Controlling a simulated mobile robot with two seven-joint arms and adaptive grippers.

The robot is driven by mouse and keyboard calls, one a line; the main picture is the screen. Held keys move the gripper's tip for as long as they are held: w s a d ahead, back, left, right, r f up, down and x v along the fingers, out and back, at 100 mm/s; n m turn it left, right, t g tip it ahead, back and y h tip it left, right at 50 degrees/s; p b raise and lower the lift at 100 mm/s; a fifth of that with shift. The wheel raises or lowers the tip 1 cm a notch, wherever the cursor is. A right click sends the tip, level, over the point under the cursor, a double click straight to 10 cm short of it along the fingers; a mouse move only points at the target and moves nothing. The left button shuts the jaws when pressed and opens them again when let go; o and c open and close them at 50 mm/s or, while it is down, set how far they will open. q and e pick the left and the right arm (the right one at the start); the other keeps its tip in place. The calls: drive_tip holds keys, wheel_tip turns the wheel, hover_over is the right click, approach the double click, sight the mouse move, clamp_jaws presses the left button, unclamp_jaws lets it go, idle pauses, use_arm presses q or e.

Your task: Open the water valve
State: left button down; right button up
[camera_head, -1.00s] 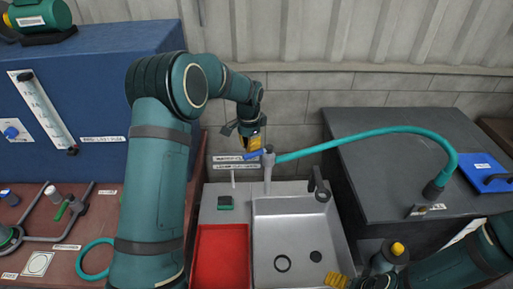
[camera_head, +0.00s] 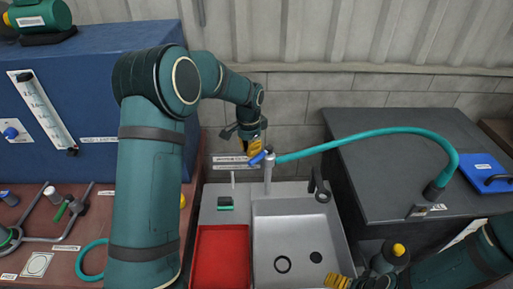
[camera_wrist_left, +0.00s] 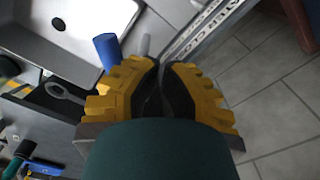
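The water valve is a blue lever handle (camera_head: 261,157) on top of a grey standpipe (camera_head: 268,176) behind the sink. A teal hose joins the standpipe. My left gripper (camera_head: 254,148) is at the handle, its yellow fingers against or just beside the lever. In the left wrist view, the yellow fingers (camera_wrist_left: 160,66) are brought together with nothing seen between them. The blue handle (camera_wrist_left: 107,48) stands just outside the left finger there; whether they touch is unclear. My right gripper (camera_head: 338,282) is low at the bottom edge, partly cut off, apart from the valve.
The steel sink basin (camera_head: 300,235) has a red tray (camera_head: 221,256) on its left and a dark faucet (camera_head: 320,185) at its back right. The teal hose (camera_head: 375,134) arches to the dark cabinet (camera_head: 400,165). A blue cabinet (camera_head: 95,85) stands left.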

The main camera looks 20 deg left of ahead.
use_arm(q)
wheel_tip(320, 180, up, 7)
drive_tip(key=p, duration=0.5)
drive_tip(key=shift+s+d, duration=0.4)
